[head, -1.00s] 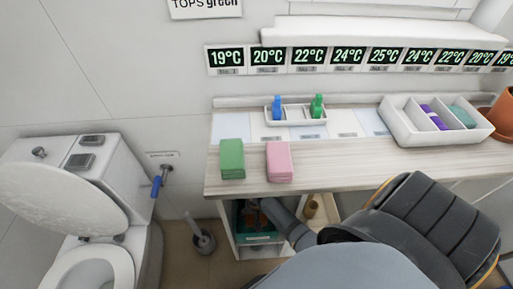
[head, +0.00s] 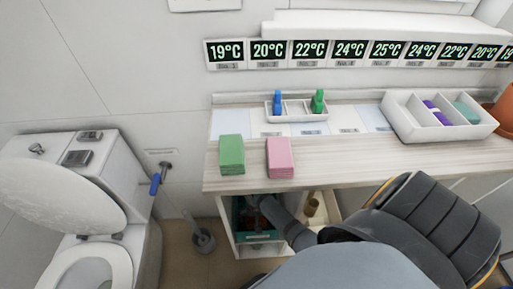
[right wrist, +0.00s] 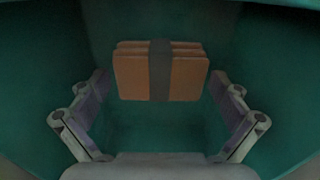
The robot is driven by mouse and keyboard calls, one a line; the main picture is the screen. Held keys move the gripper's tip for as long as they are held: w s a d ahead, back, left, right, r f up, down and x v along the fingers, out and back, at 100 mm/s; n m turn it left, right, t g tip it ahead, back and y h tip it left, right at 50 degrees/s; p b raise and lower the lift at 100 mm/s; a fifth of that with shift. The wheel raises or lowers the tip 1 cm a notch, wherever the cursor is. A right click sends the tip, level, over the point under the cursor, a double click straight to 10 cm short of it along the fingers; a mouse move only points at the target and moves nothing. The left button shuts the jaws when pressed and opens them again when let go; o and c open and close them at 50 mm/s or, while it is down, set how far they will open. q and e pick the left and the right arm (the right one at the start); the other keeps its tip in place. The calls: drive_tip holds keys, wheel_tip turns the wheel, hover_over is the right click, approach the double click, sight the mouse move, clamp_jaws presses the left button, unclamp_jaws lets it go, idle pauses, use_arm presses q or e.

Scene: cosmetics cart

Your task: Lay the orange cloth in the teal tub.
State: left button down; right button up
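The orange cloth (right wrist: 132,78), a folded bundle with a grey band round its middle, shows inside the teal tub (right wrist: 130,138) in the right wrist view. Whether it rests on the tub's floor I cannot tell. My right gripper (right wrist: 165,92) is open, its fingers left and right of the cloth with gaps on both sides. In the head view the teal tub (head: 262,237) stands on the shelf under the counter, and my right arm reaches into it. That gripper is dark and partly hidden there. My left gripper is out of view.
The counter (head: 345,161) overhangs the tub closely. A green stack (head: 232,153) and a pink stack (head: 280,157) lie on it. A brown cylinder (head: 312,207) stands right of the tub. A toilet (head: 85,215) and brush holder (head: 203,240) are at left.

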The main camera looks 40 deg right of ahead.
drive_tip(key=shift+r, duration=0.4)
wheel_tip(320, 180, up, 3)
drive_tip(key=shift+r+p, duration=0.2)
drive_tip(key=shift+p, duration=0.75)
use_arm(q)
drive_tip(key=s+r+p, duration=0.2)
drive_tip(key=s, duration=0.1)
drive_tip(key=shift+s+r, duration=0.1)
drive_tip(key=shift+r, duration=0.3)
use_arm(e)
wheel_tip(320, 180, up, 8)
